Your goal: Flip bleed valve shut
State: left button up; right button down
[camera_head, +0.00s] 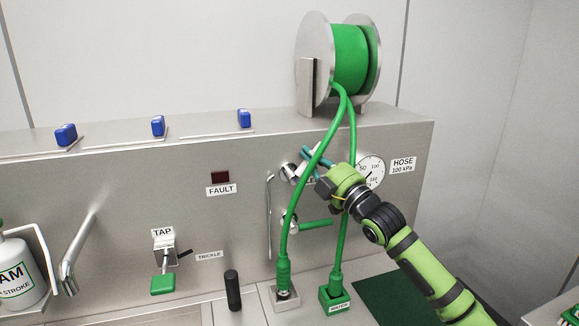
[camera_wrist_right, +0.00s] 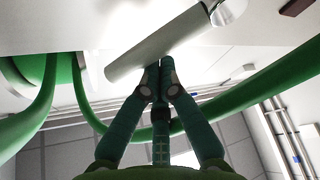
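My right gripper (camera_head: 306,162) reaches in from the right to the upper silver fitting (camera_head: 289,172) on the panel, behind the green hoses. In the right wrist view its two teal fingers (camera_wrist_right: 161,70) come together at the tips, right by a grey rounded lever (camera_wrist_right: 150,47). The lever slants up to a shiny metal boss (camera_wrist_right: 228,12). I see nothing clearly held between the tips, and I cannot tell whether they touch the lever. A second valve with a green handle (camera_head: 316,225) sits lower on the panel, its handle roughly level. My left gripper is not in view.
Two green hoses (camera_head: 311,180) hang from the reel (camera_head: 350,60) close to my right gripper. A HOSE gauge (camera_head: 371,168) is partly behind it. The FAULT lamp (camera_head: 220,177) is dark red. The TAP (camera_head: 163,260) and a black post (camera_head: 232,290) stand to the left.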

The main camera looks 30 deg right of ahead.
jog(key=d+f+m+h, duration=0.1)
jog(key=m+h, duration=0.1)
jog(key=m, duration=0.2)
jog(key=d+f+m+t+h+b, duration=0.1)
jog(key=m+h, duration=0.1)
jog(key=m, duration=0.2)
jog(key=d+f+m+h, duration=0.1)
jog(key=f+m+h, duration=0.1)
jog(key=m+h, duration=0.1)
jog(key=shift+s+d+f+m+b, duration=0.15)
jog(key=shift+s+m+b, duration=0.2)
jog(key=shift+m, duration=0.25)
jog(key=shift+d, duration=0.1)
jog(key=r+p, duration=0.3)
jog(key=w+r+p, duration=0.1)
jog(key=r, duration=0.1)
jog(key=b, duration=0.5)
send_near(323, 149)
jog(key=f, duration=0.2)
jog(key=shift+r, duration=0.1)
